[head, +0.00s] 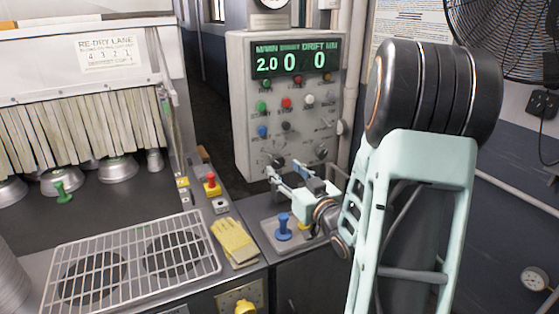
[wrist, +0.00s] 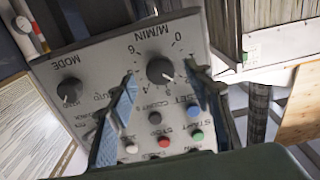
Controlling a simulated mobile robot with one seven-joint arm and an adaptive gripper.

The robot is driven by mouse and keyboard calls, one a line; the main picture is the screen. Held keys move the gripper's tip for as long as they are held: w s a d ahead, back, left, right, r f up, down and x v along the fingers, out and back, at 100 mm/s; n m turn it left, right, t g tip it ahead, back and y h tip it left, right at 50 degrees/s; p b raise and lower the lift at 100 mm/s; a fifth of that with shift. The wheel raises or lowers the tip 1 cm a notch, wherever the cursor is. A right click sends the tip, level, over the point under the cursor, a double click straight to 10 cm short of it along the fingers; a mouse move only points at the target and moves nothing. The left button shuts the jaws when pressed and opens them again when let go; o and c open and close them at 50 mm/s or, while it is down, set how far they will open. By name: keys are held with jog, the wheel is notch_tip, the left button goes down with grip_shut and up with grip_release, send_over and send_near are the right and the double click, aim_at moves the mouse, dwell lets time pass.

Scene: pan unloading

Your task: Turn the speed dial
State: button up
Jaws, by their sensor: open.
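The speed dial is a dark round knob with a scale marked M/MIN. In the wrist view (wrist: 160,70) it appears upside down, between my fingertips. In the head view the dial (head: 275,158) is at the lower left of the grey control panel (head: 245,140). The panel display (head: 292,61) reads 2.0 at M/MIN, then 0 and 0. My gripper (head: 285,170) is open just in front of the panel's lower edge; its blue-padded fingers (wrist: 160,78) straddle the dial in the wrist picture. I cannot tell if they touch it.
A second knob marked MODE (wrist: 69,91) sits beside the dial. Coloured push buttons (head: 286,103) are above it in the head view. A blue knob (head: 284,226), a yellow glove (head: 234,242), a red button (head: 211,184) and a wire rack (head: 130,262) are on the counter.

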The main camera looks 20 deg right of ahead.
aim_at(279, 165)
jog(key=shift+w+a, duration=0.1)
jog(key=shift+w, duration=1.65)
jog(key=c, duration=1.1)
